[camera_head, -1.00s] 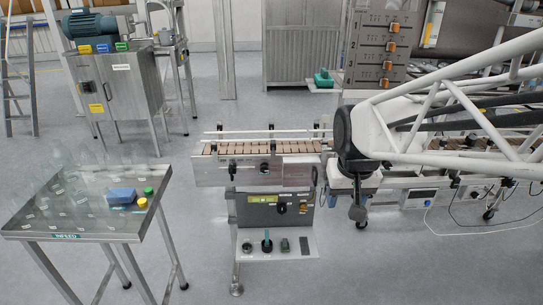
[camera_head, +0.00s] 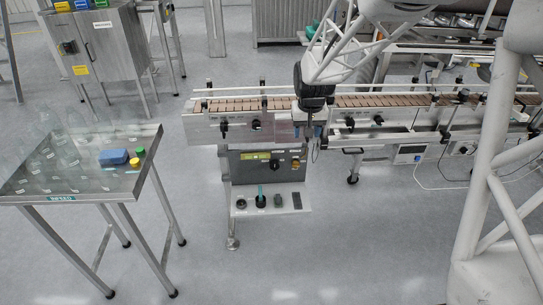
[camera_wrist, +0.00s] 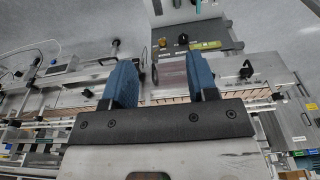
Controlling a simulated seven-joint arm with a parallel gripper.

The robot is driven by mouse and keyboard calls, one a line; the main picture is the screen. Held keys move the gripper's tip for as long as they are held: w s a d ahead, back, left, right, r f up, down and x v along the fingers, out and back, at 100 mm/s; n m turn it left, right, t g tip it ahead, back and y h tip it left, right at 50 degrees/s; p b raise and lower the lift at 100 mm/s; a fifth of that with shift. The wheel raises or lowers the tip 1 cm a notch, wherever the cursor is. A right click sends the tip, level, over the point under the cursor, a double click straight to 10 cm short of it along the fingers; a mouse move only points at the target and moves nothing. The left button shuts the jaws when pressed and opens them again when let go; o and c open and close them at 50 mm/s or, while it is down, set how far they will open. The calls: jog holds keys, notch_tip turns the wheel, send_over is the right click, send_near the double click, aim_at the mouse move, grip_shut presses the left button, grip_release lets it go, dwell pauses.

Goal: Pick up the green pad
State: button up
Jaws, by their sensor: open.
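A small green pad (camera_head: 101,3) sits on top of the steel cabinet at the upper left of the head view, cut by the top edge. A yellow pad (camera_head: 82,4) and a blue pad (camera_head: 62,6) lie in a row to its left. My gripper (camera_head: 312,130) is over the conveyor, far to the right of the cabinet and apart from the pads. In the wrist view my gripper (camera_wrist: 163,80) shows two blue fingers spread wide with nothing held between them. Small coloured shapes at the wrist view's lower right edge are too small to tell.
The steel cabinet (camera_head: 104,45) stands at the back left. The conveyor (camera_head: 235,106) and its control panel (camera_head: 265,162) are beneath my arm. A glass-laden infeed table (camera_head: 150,135) stands at left with a blue block (camera_head: 113,157), green cap (camera_head: 140,150) and yellow cap (camera_head: 134,162). Floor between is clear.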

jog(key=w+a+f, duration=0.1)
jog(key=w+f, duration=0.9)
jog(key=g, duration=0.1)
send_over(278, 197)
notch_tip(278, 197, down, 40)
jog(key=shift+s+f, duration=0.1)
jog(key=shift+s, duration=0.05)
jog(key=shift+f, duration=0.45)
jog(key=shift+f, duration=1.3)
jog(key=shift+f, duration=0.15)
